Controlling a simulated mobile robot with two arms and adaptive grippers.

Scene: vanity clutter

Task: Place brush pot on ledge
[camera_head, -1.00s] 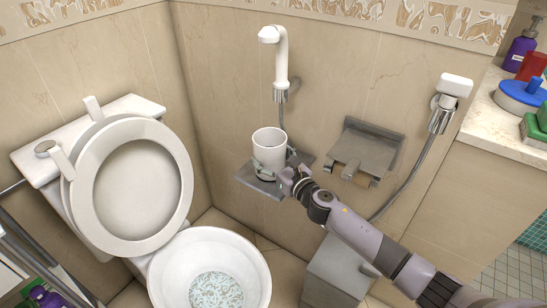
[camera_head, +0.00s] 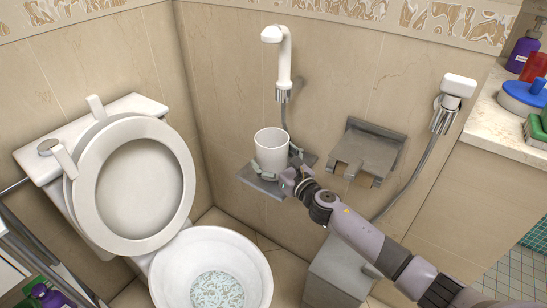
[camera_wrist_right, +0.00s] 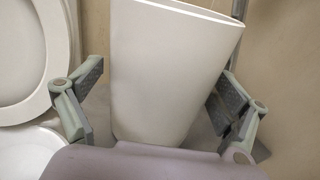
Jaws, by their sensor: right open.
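The brush pot is a white, open-topped tapered cup (camera_head: 271,150). It stands on the grey ledge (camera_head: 252,181) on the wall in the head view, and it looks close to upright there. My right gripper (camera_head: 277,162) is at the pot with a finger on each side. In the right wrist view the pot (camera_wrist_right: 168,70) stands between the open fingers (camera_wrist_right: 155,92), with a visible gap at the left finger and a narrower one at the right. The pot's base is partly hidden by my gripper. My left gripper is not in view.
A white hand shower (camera_head: 282,60) hangs just above the pot, with its hose behind. A metal paper holder (camera_head: 366,150) is on the wall to the right. The toilet (camera_head: 133,185) with raised lid stands left. Bottles sit on the counter (camera_head: 510,115) at far right.

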